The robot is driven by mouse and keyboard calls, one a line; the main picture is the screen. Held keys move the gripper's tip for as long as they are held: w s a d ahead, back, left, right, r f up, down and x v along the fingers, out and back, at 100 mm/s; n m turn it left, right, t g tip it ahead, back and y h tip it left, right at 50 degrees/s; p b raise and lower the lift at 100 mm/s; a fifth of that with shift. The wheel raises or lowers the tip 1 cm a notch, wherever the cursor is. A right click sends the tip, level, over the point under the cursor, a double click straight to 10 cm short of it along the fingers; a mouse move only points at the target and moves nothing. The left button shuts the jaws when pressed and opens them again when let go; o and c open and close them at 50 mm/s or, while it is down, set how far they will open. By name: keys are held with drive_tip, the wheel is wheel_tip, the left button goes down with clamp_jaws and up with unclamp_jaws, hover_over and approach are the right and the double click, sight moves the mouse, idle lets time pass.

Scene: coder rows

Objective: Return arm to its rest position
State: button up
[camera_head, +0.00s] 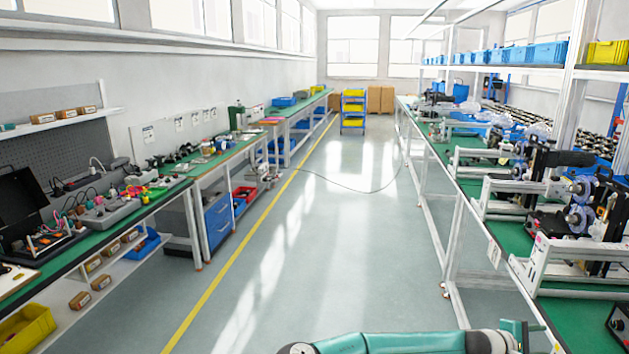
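My arm (390,343) shows as teal and grey links along the bottom edge of the head view. It lies low and roughly level across the bottom, from the middle toward the right. A dark joint cap is at its left end, and a grey joint sits near its right end. A small part at the right end reaches close in the picture to the right bench's near leg; I cannot tell whether they touch. My gripper's fingers cannot be made out in this view, and no held object shows.
A clear grey aisle (335,220) runs ahead, with a yellow floor line on its left. Green-topped benches stand on both sides, the left one (110,232) with tools, the right one with machines. A dark cable (350,188) crosses the floor. A blue-and-yellow bin rack (353,110) stands at the far end.

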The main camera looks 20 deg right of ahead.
drive_tip(key=s+a+f+m+g+y, duration=0.1)
drive_tip(key=s+a+f+m+y, duration=0.2)
drive_tip(key=a+f+m+y, duration=0.55)
drive_tip(key=w+a+r+t+y, duration=0.1)
drive_tip(key=w+a+r, duration=0.1)
drive_tip(key=a, duration=0.6)
drive_tip(key=w+a+r+t+y, duration=0.1)
drive_tip(key=w+a+r, duration=0.15)
drive_tip(key=a, duration=0.55)
drive_tip(key=a+r+t+y, duration=0.2)
drive_tip(key=a+r, duration=0.5)
drive_tip(key=a, duration=0.2)
drive_tip(key=a+r+t+y, duration=0.2)
drive_tip(key=a+r, duration=0.4)
drive_tip(key=a, duration=0.4)
drive_tip(key=s+a+r+n+t+y, duration=0.1)
drive_tip(key=s+a+r+n+t, duration=0.1)
drive_tip(key=s+a+r, duration=0.6)
drive_tip(key=a+r+n, duration=0.1)
drive_tip(key=a, duration=0.3)
drive_tip(key=shift+s+r, duration=0.25)
drive_tip(key=shift+r, duration=0.15)
